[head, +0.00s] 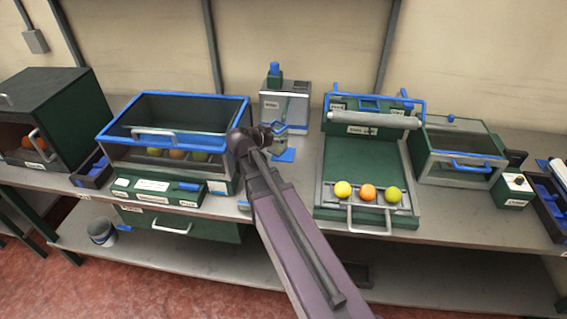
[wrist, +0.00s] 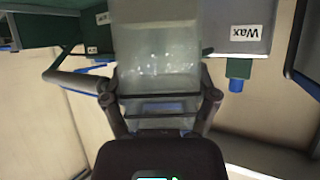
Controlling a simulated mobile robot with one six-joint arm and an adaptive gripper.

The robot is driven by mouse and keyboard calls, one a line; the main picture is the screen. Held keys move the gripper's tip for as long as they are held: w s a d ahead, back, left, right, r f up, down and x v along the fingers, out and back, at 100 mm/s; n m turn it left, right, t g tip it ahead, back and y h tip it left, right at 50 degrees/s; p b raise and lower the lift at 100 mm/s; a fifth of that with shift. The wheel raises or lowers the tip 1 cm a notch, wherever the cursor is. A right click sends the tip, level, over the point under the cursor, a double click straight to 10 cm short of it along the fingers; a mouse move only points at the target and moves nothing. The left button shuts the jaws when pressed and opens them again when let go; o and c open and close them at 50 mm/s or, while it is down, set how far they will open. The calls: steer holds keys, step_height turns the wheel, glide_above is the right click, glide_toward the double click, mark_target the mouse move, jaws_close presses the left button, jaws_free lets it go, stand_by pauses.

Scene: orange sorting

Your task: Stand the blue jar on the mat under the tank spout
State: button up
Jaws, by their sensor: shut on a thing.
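My gripper (head: 268,134) is shut on a see-through jar, which looks pale grey-green in the wrist view (wrist: 158,62), with a bluish tint near my gripper (wrist: 160,105). In the head view the jar (head: 280,132) is small and partly hidden by my gripper. The tank (head: 284,104) is a grey box with a label and a blue-topped green part; its label reads "Wax" in the wrist view (wrist: 243,32). The blue mat (head: 284,155) shows on the bench in front of the tank, below the jar. I cannot tell whether the jar touches it. The spout is not clear.
A blue-rimmed glass bin (head: 175,101) with fruit stands left of my arm. A green tray (head: 365,165) with a roller and three fruits stands right. A glass-fronted box (head: 460,150) is further right. The bench front edge runs below these.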

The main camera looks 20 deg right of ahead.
steer(key=s+a+f+n+t+b, duration=0.1)
steer(key=s+a+f+b, duration=0.2)
steer(key=s+f+b, duration=0.2)
step_height(320, 180, down, 3)
steer(key=shift+f+y+b, duration=0.1)
steer(key=shift+y+b, duration=0.2)
steer(key=shift+b, duration=0.8)
steer(key=shift+w, duration=0.15)
steer(key=w+d, duration=0.9)
steer(key=w, duration=0.4)
steer(key=shift+w, duration=0.2)
steer(key=shift+d, duration=0.15)
steer(key=shift+w+d+f+b, duration=0.35)
steer(key=shift+w+f+b, duration=0.3)
steer(key=shift+f+b, duration=1.1)
steer(key=shift+b, duration=0.05)
steer(key=shift+f, duration=0.15)
